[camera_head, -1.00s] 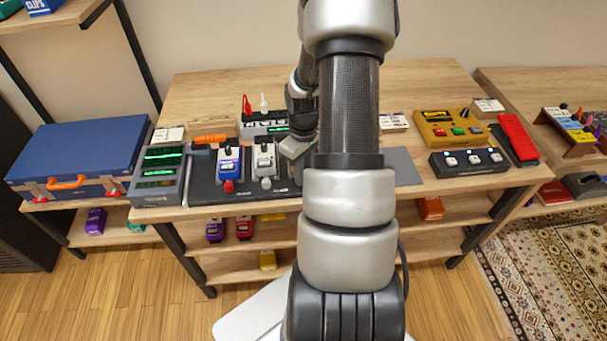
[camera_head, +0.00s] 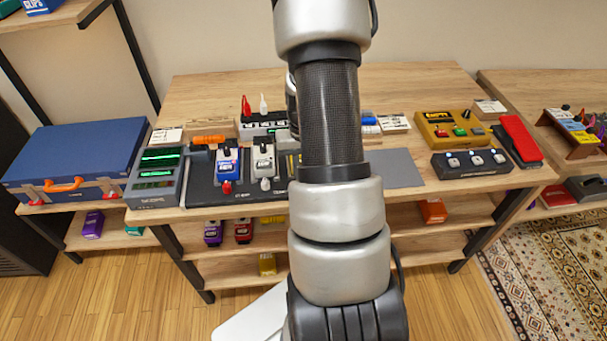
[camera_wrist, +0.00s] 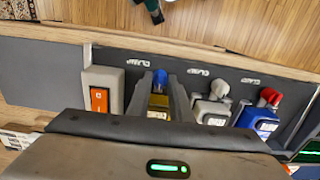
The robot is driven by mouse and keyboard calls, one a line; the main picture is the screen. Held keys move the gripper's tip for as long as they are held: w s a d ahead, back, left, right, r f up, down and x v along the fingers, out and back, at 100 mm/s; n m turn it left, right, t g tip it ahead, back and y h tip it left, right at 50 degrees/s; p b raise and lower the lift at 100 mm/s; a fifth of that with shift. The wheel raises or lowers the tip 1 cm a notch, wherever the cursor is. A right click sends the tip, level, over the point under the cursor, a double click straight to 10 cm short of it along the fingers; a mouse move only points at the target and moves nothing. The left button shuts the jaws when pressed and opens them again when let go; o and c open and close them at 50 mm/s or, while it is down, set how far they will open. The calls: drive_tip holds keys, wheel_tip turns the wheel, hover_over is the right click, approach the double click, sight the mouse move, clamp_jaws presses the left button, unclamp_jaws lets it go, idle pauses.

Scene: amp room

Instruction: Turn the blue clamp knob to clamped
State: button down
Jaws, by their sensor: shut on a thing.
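In the wrist view the blue clamp knob (camera_wrist: 160,79) stands at the edge of a yellow pedal (camera_wrist: 158,105) on a dark board. My gripper (camera_wrist: 161,82) has its two grey fingers on either side of the knob, shut on it. A printed label sits on the board just beyond the knob, partly covered by the fingers. My gripper body covers most of the yellow pedal. In the head view my arm hides the blue knob and the gripper; only a thin strip of the yellow pedal shows.
A grey pedal with a grey knob (camera_wrist: 219,88) and a blue pedal with a red knob (camera_wrist: 270,97) stand close on one side. A white box with an orange switch (camera_wrist: 100,99) stands on the other. A dark blue case (camera_head: 75,158) lies at the table's left.

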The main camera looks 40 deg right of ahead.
idle(0.3)
drive_tip(key=c, duration=1.9)
unclamp_jaws()
drive_tip(key=shift+o, duration=0.2)
wheel_tip(320, 180, up, 18)
drive_tip(key=p, duration=0.1)
drive_tip(key=shift+f, duration=0.25)
